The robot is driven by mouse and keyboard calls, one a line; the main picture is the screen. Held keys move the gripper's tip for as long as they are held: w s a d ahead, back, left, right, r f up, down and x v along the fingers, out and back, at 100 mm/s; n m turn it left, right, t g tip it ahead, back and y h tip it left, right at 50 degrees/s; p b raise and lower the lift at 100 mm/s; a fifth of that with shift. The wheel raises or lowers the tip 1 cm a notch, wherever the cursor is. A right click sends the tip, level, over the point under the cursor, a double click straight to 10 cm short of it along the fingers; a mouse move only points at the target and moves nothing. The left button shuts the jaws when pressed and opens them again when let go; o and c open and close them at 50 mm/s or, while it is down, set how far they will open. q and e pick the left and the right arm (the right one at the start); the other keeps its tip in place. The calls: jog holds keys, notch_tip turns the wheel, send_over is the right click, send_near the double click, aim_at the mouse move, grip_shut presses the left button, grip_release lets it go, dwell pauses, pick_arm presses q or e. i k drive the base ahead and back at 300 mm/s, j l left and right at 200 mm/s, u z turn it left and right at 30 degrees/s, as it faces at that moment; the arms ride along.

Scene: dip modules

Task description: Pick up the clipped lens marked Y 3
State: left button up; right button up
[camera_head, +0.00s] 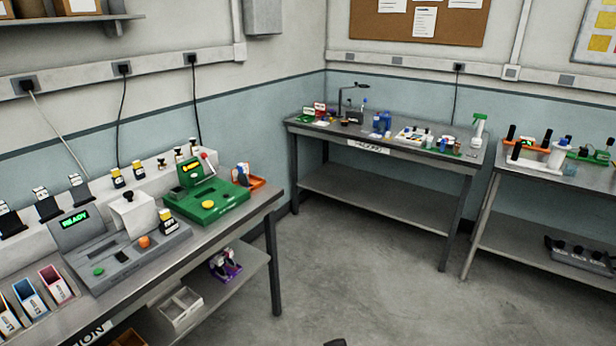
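I cannot make out a clipped lens marked Y 3; the labels are too small to read. Small black pieces with yellow and white parts (117,178) stand on the pale ledge behind the left bench. A similar labelled piece (168,222) stands at the right end of a grey machine (120,255) with a green READY display. Black holders with white-marked tops (48,207) stand at the left. A green machine (207,200) with a red-knobbed lever stands beside the grey one. Neither gripper can be made out; a small dark shape at the bottom edge is unclear.
A back bench (445,163) and right bench (587,177) hold supplies. The floor (370,270) between is clear.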

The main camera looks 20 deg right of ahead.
aim_at(244, 180)
jog(key=z, duration=0.25)
jog(key=i+l, duration=0.25)
jog(key=i, duration=0.2)
jog(key=i+l+u, duration=0.15)
jog(key=i, duration=0.3)
jog(key=l, duration=0.1)
